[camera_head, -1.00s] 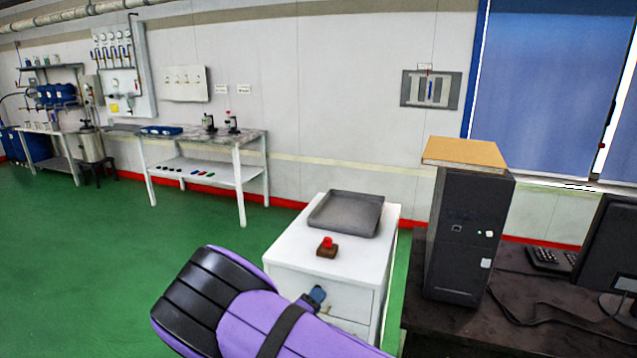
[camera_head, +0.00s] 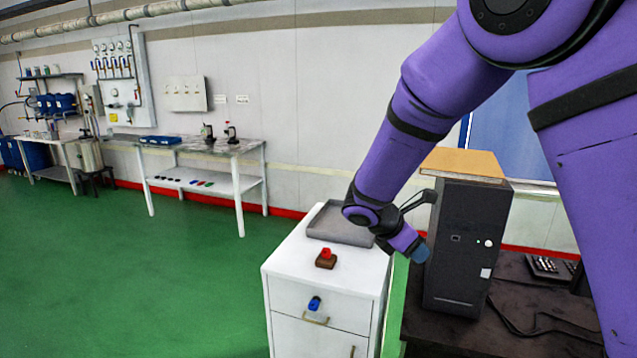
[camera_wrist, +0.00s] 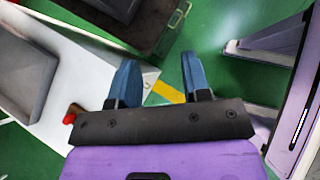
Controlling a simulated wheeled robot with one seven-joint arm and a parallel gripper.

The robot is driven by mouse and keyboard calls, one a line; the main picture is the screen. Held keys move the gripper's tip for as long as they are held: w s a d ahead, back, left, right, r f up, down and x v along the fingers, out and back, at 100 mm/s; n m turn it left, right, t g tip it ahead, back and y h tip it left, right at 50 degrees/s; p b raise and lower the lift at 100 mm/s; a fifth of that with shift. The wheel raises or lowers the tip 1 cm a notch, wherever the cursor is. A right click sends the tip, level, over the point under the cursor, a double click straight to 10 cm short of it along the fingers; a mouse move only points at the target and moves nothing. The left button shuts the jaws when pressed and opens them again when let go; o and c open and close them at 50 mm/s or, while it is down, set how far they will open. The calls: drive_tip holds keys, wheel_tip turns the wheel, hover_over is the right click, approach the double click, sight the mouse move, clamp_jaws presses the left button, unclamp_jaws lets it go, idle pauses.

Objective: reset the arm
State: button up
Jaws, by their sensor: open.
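My arm is purple and reaches in from the right of the head view. My gripper (camera_head: 420,254) hangs in front of the black computer tower, beside the right side of the white cabinet (camera_head: 283,262), with its blue fingertips low. In the wrist view, the two blue fingers of my gripper (camera_wrist: 160,75) stand apart with nothing between them. Green floor and a yellow strip show beyond the fingers.
A grey tray (camera_head: 328,222) and a red button on a brown block (camera_head: 326,258) sit on the cabinet. The black tower (camera_head: 465,255), topped by a tan board (camera_head: 463,163), stands on a dark desk (camera_head: 515,325). Green floor (camera_head: 120,275) is open at left.

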drive_tip(key=s+d+r+m+g+y, duration=0.1)
drive_tip(key=s+d+r+m+y, duration=0.2)
drive_tip(key=s+d+r+m, duration=0.35)
drive_tip(key=s+d+r+m+t+y, duration=0.1)
drive_tip(key=s+r+m+y, duration=0.1)
drive_tip(key=s+m, duration=0.3)
drive_tip(key=s+d+r+m+t+y, duration=0.1)
drive_tip(key=s+r+m, duration=0.4)
drive_tip(key=s, duration=0.6)
drive_tip(key=s+d+r+m+t+y, duration=0.1)
drive_tip(key=s+r+m+y, duration=0.1)
drive_tip(key=s+r+m, duration=0.2)
drive_tip(key=s+m, duration=0.1)
drive_tip(key=s, duration=0.2)
drive_tip(key=shift+s+r+t+y, duration=0.2)
drive_tip(key=shift+s+t+y, duration=0.1)
drive_tip(key=shift+s+t, duration=0.1)
drive_tip(key=shift+d, duration=0.1)
